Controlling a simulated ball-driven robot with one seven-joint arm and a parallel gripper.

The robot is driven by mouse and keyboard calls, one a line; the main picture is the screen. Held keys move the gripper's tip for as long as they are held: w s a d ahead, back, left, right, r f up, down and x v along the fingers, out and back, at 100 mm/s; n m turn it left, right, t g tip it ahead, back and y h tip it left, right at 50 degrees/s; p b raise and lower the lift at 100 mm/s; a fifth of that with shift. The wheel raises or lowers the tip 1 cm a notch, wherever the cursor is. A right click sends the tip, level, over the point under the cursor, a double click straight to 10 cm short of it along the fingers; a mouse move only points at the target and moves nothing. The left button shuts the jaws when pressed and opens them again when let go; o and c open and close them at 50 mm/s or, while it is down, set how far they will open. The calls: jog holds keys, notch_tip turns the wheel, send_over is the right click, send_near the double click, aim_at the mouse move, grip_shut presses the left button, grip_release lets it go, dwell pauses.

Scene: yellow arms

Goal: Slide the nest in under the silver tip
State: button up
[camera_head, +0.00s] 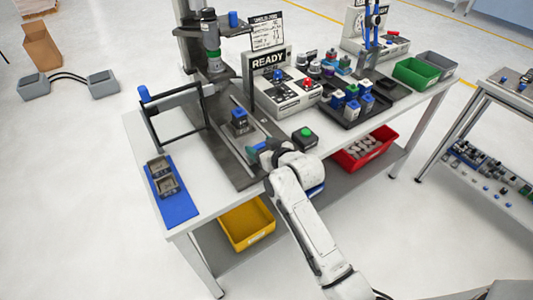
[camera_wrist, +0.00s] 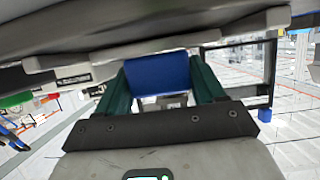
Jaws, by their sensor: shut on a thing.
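The nest (camera_head: 240,128) is a small dark holder with a blue-topped part in it, on the dark base plate of the welding station. It sits nearer the front than the silver tip (camera_head: 215,66), which hangs under the grey-green upright head at the back left. My gripper (camera_head: 253,152) is low at the plate's right front side, close to the nest. In the wrist view, its green fingers are shut on a blue block (camera_wrist: 158,74), which looks like the nest's handle. The join between block and nest is hidden.
A black frame with a blue-ended bar (camera_head: 170,97) stands left of the nest. A blue tray (camera_head: 178,210) with grey parts lies at the front left. The READY control box (camera_head: 284,92) and a green button (camera_head: 305,133) stand to the right.

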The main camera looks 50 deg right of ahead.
jog(key=o, duration=1.4)
jog(key=b+v, duration=0.1)
jog(key=v, duration=0.9)
jog(key=shift+s+a+r, duration=0.1)
jog(key=shift+s+r, duration=0.05)
jog(key=shift+s, duration=0.2)
